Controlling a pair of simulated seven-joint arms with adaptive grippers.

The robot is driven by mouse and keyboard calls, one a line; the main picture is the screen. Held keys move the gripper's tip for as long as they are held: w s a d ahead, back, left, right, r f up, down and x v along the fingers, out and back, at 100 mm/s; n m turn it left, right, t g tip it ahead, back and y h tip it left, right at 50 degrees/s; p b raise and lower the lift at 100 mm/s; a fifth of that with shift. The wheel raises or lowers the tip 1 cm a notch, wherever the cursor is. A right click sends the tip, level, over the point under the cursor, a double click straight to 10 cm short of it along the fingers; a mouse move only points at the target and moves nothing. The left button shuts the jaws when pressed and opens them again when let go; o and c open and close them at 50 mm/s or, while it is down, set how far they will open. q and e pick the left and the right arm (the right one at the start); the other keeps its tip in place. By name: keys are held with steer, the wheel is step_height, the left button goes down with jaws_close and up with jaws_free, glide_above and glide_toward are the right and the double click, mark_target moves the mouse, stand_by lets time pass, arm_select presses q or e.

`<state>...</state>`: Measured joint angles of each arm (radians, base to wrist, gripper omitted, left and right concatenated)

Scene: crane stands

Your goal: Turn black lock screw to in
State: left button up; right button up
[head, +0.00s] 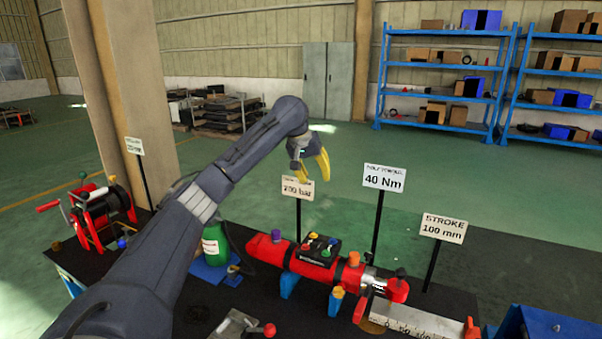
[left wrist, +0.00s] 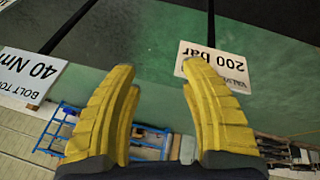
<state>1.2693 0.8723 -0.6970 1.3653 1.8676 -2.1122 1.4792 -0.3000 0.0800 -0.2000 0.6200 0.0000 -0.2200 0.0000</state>
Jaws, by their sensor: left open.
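My left gripper (head: 311,165) has yellow fingers and hangs in the air above the 200 bar sign (head: 298,188), behind the bench. In the left wrist view its fingers (left wrist: 165,110) stand wide apart with nothing between them. The red cylinder (head: 262,248) lies on blue supports with a black block (head: 318,252) bearing several coloured knobs. A small dark knob (head: 400,272) shows above its red right end; I cannot tell whether this is the black lock screw. My gripper is apart from the cylinder. My right gripper is not in view.
The 40 Nm sign (head: 384,178) and the 100 mm sign (head: 443,228) stand on thin posts behind the cylinder. A red winch (head: 100,215) stands at the left and a green bottle (head: 215,243) near the middle. A white scale (head: 415,320) lies at front right.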

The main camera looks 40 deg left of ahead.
arm_select(q)
steer(key=shift+s+a+r+n+t, duration=0.1)
steer(key=shift+a+n+t, duration=0.15)
steer(key=shift+a, duration=0.65)
steer(key=shift+s+a+n+t, duration=0.15)
steer(key=shift+a+t, duration=0.1)
steer(key=shift+a, duration=0.65)
steer(key=shift+w, duration=0.1)
